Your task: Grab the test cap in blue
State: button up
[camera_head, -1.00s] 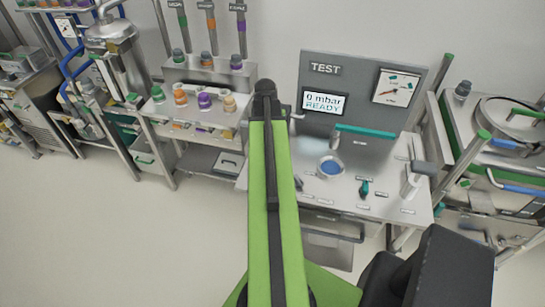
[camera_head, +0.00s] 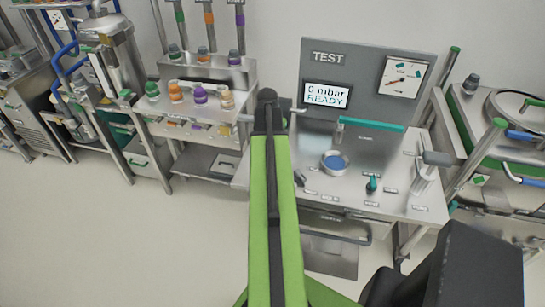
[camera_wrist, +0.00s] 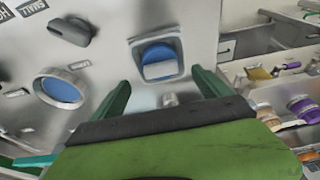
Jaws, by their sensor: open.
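A round blue piece with a pale grip bar (camera_wrist: 160,58) sits in a square metal holder on the bench in the wrist view; it looks like the blue test cap. My gripper (camera_wrist: 160,80) is open, its two green fingers spread to either side just below the holder. Nothing is between the fingers. A second blue disc in a metal ring (camera_wrist: 62,90) lies to the left; a ringed blue disc also shows on the bench in the head view (camera_head: 335,162). In the head view my green arm hides the gripper and the holder.
The test bench (camera_head: 400,205) carries a panel with a READY screen (camera_head: 327,94), a green-handled bar (camera_head: 372,125) and a small green knob (camera_head: 372,185). A grey knob (camera_wrist: 70,30) stands left of the holder. A rack with coloured caps (camera_head: 200,95) stands to the left.

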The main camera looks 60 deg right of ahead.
jog(key=b+x, duration=0.4)
jog(key=x, duration=0.1)
jog(key=shift+f, duration=0.15)
jog(key=shift+r, duration=0.2)
jog(key=c, duration=1.5)
jog(key=shift+o, duration=0.2)
